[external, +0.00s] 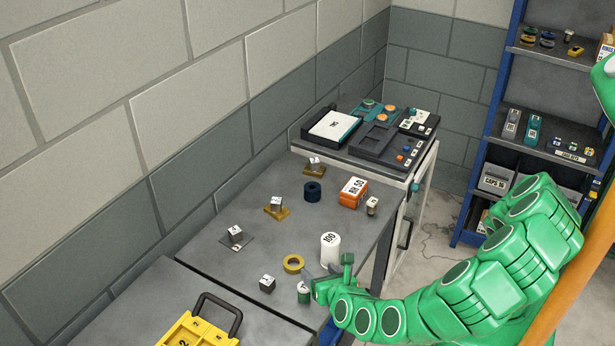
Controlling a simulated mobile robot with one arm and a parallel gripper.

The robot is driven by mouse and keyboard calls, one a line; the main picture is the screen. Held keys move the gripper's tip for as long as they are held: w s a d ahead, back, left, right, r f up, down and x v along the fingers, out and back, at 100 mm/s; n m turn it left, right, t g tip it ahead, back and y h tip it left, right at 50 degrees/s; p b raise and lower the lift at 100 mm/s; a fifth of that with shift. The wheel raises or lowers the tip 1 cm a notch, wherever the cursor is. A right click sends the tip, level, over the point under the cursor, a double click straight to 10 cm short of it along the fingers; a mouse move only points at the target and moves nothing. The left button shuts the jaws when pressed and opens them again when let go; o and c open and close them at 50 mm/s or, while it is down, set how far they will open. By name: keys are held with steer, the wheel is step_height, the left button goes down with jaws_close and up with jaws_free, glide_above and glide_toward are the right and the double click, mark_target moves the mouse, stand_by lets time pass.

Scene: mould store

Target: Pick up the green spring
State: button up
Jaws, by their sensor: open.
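A small green item with a pale top (303,293) stands near the front right edge of the grey table; it looks like the green spring, but it is too small to be sure. My gripper (314,283) is at the right edge of the table, right beside this item. It is open, with no object seen in it. The hand partly hides the table edge, and I cannot tell whether a finger touches the green item.
Close by are a yellow ring (293,264), a dark cube (267,284) and a white cylinder (331,250). A yellow case (197,332) lies at front left. An orange box (353,192) and dark blue ring (313,191) stand farther back. Bare tabletop shows at centre.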

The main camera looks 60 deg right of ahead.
mark_target(300, 287)
steer(key=a+f+n, duration=0.1)
steer(key=a, duration=0.1)
steer(key=s+a+f+n+t+y, duration=0.1)
steer(key=a+f, duration=0.1)
steer(key=shift+s+n, duration=0.2)
steer(key=shift+n, duration=0.2)
steer(key=shift+s+a+f, duration=0.1)
steer(key=shift+a+f, duration=0.1)
steer(key=shift+f, duration=0.25)
steer(key=shift+a+x, duration=0.15)
steer(key=shift+x, duration=1.8)
steer(key=shift+a+x, duration=0.2)
steer(key=shift+x, duration=1.75)
steer(key=c, duration=1.1)
